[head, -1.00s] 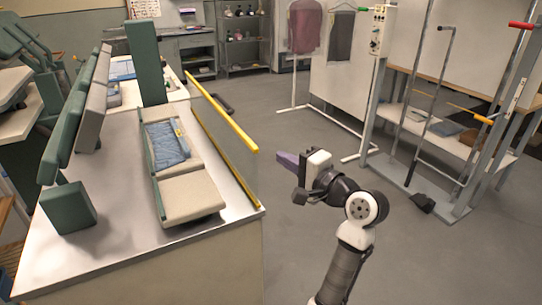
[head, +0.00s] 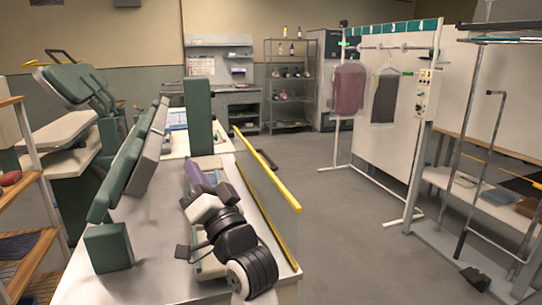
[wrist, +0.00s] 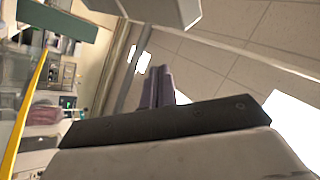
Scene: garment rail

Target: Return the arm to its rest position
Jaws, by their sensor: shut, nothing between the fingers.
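In the wrist view the fingers (wrist: 158,88) show close together against the ceiling. My arm hides most of the pressing bed and the blue cloth area on it.
A clear panel with a yellow top edge (head: 268,168) stands just right of my arm. Green and grey press pads (head: 120,180) rise on the left. A garment rail (head: 400,47) holds a maroon garment (head: 348,88) and a dark one (head: 384,98). The grey floor (head: 350,225) between is clear.

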